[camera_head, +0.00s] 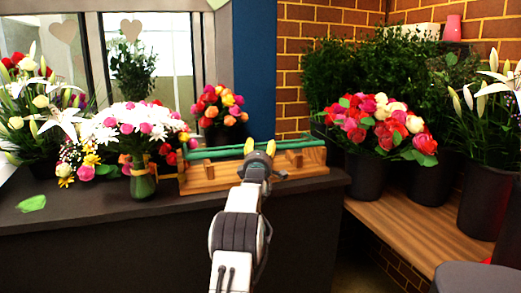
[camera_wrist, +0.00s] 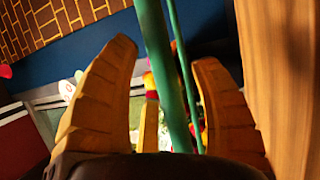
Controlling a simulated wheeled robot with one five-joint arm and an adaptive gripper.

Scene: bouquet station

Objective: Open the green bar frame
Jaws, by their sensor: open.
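The green bar frame stands on the dark counter, with two long green bars (camera_head: 220,152) lying roughly level above a wooden base (camera_head: 203,178) with wooden uprights. My gripper (camera_head: 260,147) is at the middle of the bars, its yellow fingertips pointing up and apart. In the wrist view the fingers of my gripper (camera_wrist: 165,55) are spread, with a thick green bar (camera_wrist: 163,75) passing between them and a thinner green one beside it. Clear gaps show on both sides of the bars, and neither finger appears closed on them. Part of the base is hidden behind my wrist.
A vase of white and pink flowers (camera_head: 130,125) stands close to the frame's left end. An orange and pink bouquet (camera_head: 218,105) is behind it. Dark buckets of roses (camera_head: 385,125) stand on a wooden shelf (camera_head: 410,215) at right. Bare counter (camera_head: 60,215) shows at front left.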

